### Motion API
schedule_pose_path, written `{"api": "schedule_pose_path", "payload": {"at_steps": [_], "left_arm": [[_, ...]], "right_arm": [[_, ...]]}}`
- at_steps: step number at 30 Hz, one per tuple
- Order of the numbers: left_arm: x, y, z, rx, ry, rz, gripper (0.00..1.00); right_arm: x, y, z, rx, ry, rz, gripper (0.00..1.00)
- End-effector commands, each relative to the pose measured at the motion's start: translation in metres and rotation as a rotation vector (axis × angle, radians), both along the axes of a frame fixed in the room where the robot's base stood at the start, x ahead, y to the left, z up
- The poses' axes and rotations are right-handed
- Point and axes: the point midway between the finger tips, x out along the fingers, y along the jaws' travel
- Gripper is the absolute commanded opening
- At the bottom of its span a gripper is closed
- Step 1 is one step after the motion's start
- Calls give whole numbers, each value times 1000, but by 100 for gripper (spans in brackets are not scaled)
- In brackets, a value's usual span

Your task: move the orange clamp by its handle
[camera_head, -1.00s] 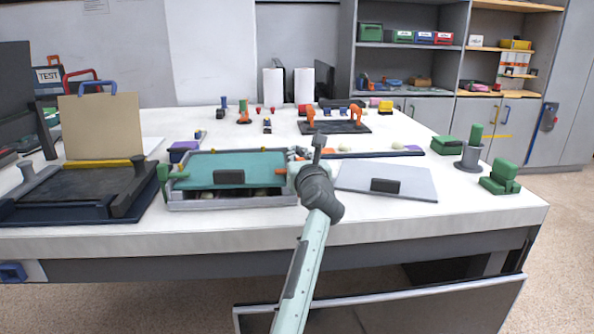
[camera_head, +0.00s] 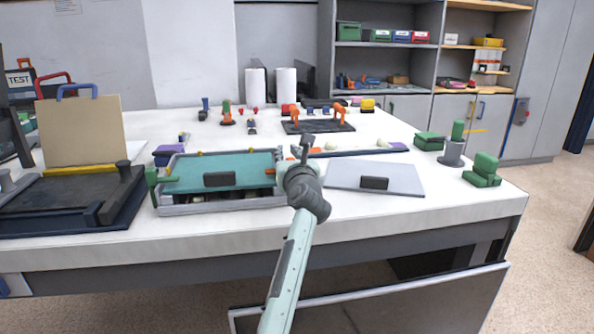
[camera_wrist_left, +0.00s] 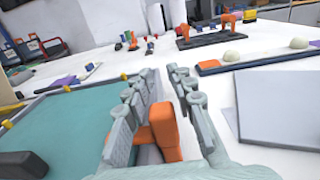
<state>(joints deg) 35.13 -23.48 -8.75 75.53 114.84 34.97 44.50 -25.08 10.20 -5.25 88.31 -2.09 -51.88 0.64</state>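An orange clamp (camera_wrist_left: 165,135) shows in the left wrist view, upright between the two fingers of my left gripper (camera_wrist_left: 165,82). The fingers stand apart, one on each side of it; whether they touch it I cannot tell. In the head view, a bit of the clamp's orange (camera_head: 270,171) shows at the right edge of the teal-topped tray. My left gripper (camera_head: 296,168) is over that edge, its fingers mostly hidden behind my wrist. My right gripper is not in view.
The grey-framed tray (camera_head: 222,209) with the teal panel (camera_head: 235,163) lies left of my gripper. A grey panel (camera_head: 350,178) lies to the right. Behind are a dark bar with pale domes (camera_head: 365,151) and a black plate (camera_head: 318,127) with two orange clamps.

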Motion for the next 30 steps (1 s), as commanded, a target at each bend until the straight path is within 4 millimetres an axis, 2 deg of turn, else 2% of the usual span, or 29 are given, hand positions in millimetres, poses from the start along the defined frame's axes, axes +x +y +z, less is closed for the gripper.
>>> {"api": "schedule_pose_path", "payload": {"at_steps": [3, 18, 30], "left_arm": [[0, 0, -1, 0, 1, 0, 40], [-2, -1, -1, -1, 3, 0, 40], [-40, -8, 0, -1, 4, 0, 40]], "right_arm": [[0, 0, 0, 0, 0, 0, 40], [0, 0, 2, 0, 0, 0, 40], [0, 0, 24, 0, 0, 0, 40]]}}
